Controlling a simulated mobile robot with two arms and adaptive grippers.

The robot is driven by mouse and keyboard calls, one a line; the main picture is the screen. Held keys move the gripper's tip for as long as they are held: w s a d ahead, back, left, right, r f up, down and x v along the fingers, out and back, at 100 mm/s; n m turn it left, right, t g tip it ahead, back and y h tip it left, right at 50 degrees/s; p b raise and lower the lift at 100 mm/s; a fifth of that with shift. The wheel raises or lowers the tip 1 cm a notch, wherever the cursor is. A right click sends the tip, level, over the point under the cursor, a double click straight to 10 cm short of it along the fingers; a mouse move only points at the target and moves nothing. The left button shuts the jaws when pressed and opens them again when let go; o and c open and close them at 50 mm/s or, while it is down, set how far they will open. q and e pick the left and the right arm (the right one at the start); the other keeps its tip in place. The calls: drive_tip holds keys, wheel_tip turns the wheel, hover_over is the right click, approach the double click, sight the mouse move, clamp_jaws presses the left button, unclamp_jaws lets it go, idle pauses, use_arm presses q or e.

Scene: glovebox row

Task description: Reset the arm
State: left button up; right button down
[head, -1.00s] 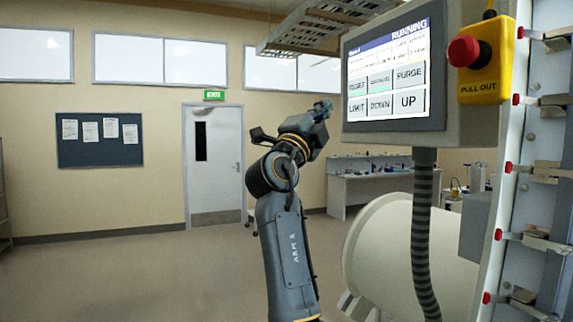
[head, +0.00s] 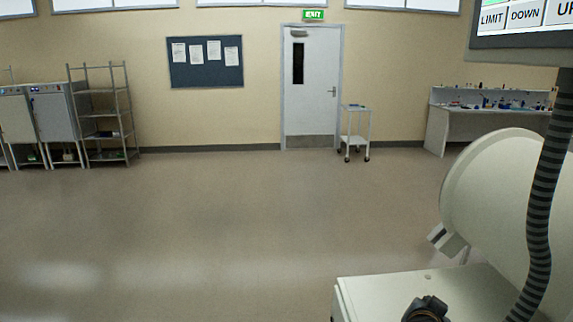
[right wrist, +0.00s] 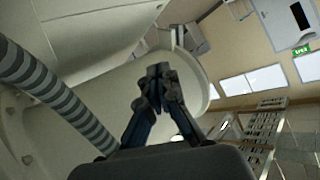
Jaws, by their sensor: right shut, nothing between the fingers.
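My right gripper (right wrist: 158,82) shows in the right wrist view with its dark fingers together and nothing between them. It points past the large cream cylinder (right wrist: 115,95), and I see no contact. In the head view, a dark part of my arm shows at the bottom right edge, but its fingers cannot be made out. The control screen (head: 520,22) is cut off at the top right; only its LIMIT, DOWN and part of its UP buttons show. My left gripper is not in view.
The cream cylinder (head: 500,190) and a pale cabinet top (head: 385,290) fill the right side. A ribbed hose (head: 545,190) hangs there. The floor (head: 200,220) is clear. A trolley (head: 356,135) stands by the door (head: 312,90); a shelf rack (head: 103,115) stands left.

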drive_tip(key=s+a+f+n+g+y, duration=0.2)
drive_tip(key=s+f+n, duration=0.1)
drive_tip(key=s+f, duration=0.35)
drive_tip(key=s+a+f+n+g+y, duration=0.1)
drive_tip(key=s+a+f+n+y, duration=0.15)
drive_tip(key=s+f, duration=0.45)
drive_tip(key=s+a+f+n+g+y, duration=0.1)
drive_tip(key=s+a+f+n+g, duration=0.15)
drive_tip(key=s, duration=0.65)
drive_tip(key=s+a+f+n+g+y, duration=0.15)
drive_tip(key=s+a+n, duration=0.25)
drive_tip(key=s, duration=0.5)
wheel_tip(320, 180, down, 28)
drive_tip(key=s+r+g+b, duration=0.1)
drive_tip(key=s, duration=0.1)
drive_tip(key=s+d+f+g+b, duration=0.1)
drive_tip(key=s+d+f, duration=0.2)
drive_tip(key=s+f, duration=1.3)
drive_tip(key=shift+f+n+g, duration=0.3)
drive_tip(key=shift+f, duration=0.2)
